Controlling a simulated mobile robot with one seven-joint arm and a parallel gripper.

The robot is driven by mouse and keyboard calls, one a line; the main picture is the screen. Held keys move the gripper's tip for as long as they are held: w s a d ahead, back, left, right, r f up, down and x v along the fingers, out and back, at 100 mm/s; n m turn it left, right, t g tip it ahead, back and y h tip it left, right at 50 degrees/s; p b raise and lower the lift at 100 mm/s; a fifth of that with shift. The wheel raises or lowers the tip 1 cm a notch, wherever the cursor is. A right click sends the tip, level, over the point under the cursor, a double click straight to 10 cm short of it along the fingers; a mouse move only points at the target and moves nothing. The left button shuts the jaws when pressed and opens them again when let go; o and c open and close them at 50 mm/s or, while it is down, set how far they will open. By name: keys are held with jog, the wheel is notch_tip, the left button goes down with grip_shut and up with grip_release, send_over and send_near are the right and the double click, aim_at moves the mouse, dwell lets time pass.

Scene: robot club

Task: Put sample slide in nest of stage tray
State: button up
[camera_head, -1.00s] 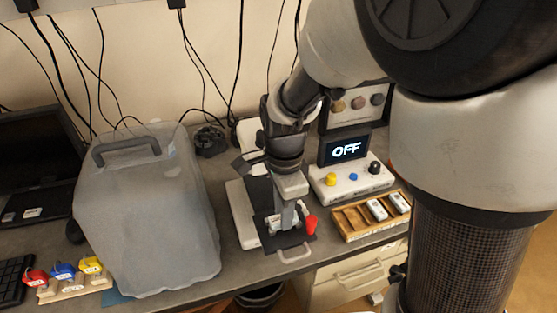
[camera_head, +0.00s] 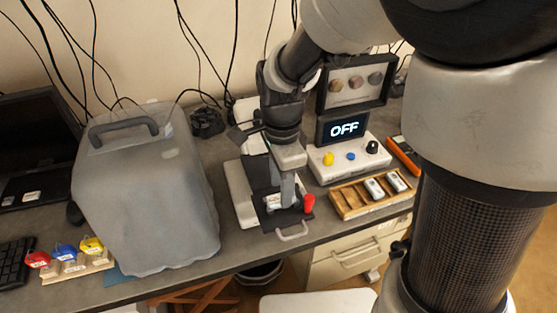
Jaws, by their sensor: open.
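The dark stage tray (camera_head: 271,222) sticks out at the front of the white-based instrument, with a pale handle (camera_head: 292,232) at its front edge and a red knob (camera_head: 309,203) at its right. A small white piece, seemingly the sample slide (camera_head: 273,201), lies on the tray just left of my fingers. Whether it is fully seated in the nest is too small to tell. My gripper (camera_head: 287,202) points down over the tray, open, with its fingertips close to the tray beside the white piece. My fingers hide part of the tray.
A wooden rack (camera_head: 347,204) at the right holds two white slides (camera_head: 374,188). Behind it stands a control box with an OFF display (camera_head: 344,129). A large grey covered case (camera_head: 150,200) stands left. Coloured tagged pieces (camera_head: 66,252) sit at the front left.

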notch_tip(320, 180, up, 10)
jog(key=s+d+r+n+t, duration=0.5)
jog(key=s+d+n, duration=0.5)
jog(key=n, duration=0.4)
jog(key=shift+s+d+r+n+t+p, duration=0.15)
jog(key=shift+d+r+n+t+p, duration=0.2)
jog(key=shift+r, duration=0.3)
jog(key=shift+r, duration=0.1)
jog(key=shift+c, duration=0.6)
